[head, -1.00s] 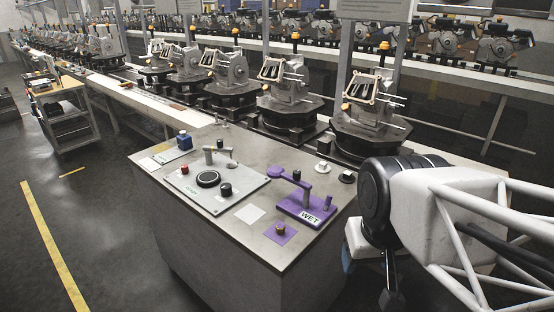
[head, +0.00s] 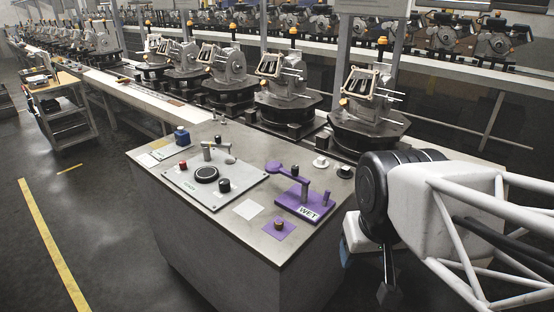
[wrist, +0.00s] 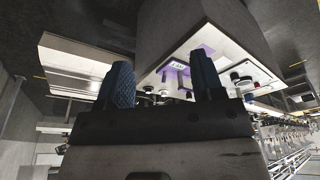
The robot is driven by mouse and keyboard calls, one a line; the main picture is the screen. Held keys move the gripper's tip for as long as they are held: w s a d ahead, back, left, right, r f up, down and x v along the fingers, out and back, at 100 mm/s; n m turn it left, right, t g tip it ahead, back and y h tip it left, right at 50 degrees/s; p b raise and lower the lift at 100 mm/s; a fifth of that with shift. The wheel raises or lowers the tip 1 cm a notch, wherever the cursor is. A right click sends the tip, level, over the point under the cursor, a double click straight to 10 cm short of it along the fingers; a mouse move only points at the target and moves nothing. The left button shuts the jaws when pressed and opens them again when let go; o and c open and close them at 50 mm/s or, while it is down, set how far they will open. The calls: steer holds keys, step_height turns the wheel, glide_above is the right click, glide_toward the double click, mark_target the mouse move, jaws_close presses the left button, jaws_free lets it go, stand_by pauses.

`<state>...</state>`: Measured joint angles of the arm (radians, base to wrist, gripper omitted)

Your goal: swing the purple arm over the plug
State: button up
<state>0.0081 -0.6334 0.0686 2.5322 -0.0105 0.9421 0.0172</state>
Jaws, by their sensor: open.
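The purple arm (head: 288,172) stands raised on a purple base plate marked WET (head: 303,203), at the right of the bench top. Its round end points to the back left, away from the short purple post (head: 326,196) on the same plate. A brass-coloured plug (head: 278,224) sits on a separate purple square in front of the plate; the arm is not over it. My gripper is at the right of the bench, mostly hidden behind my own wrist in the head view. In the wrist view my gripper (wrist: 162,80) has its two blue fingers wide apart, with nothing visible between them.
The bench (head: 213,222) also carries a grey panel (head: 213,190) with knobs and a lever, a blue block (head: 182,136) and a white card (head: 249,209). Behind it runs a conveyor of machines on dark bases (head: 292,112). Open floor lies to the left.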

steer(key=shift+c, duration=0.6)
steer(key=g, duration=0.3)
glide_above(295, 167)
step_height(295, 167, down, 6)
steer(key=shift+f, duration=0.1)
steer(key=shift+w+f, duration=0.1)
steer(key=shift+w, duration=0.05)
steer(key=shift+f, duration=0.15)
steer(key=shift+f, duration=3.8)
